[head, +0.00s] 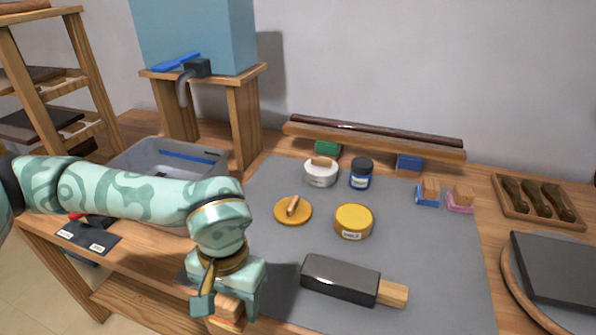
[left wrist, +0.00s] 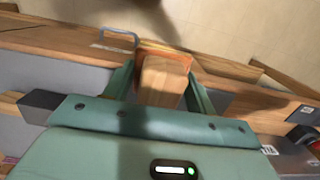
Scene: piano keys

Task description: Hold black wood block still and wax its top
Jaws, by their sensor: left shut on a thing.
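The black wood block (head: 340,278) lies on the grey mat near its front edge, with a pale wood end (head: 392,293) at its right. My left gripper (head: 226,306) is left of the block, apart from it, near the table's front edge. It is shut on a wooden-backed block with an orange edge (head: 229,308); the held block also shows between the fingers in the left wrist view (left wrist: 163,80). A yellow tin (head: 354,220) stands behind the black block. A yellow disc with a wooden grip (head: 292,210) lies to the tin's left. My right gripper is not in view.
A white pot (head: 321,172) and a dark blue jar (head: 361,174) stand farther back. Blue (head: 427,193) and pink (head: 460,200) wooden-backed blocks sit at the right. A grey bin (head: 168,160) is behind my left arm. The mat (head: 440,255) is clear right of the tin.

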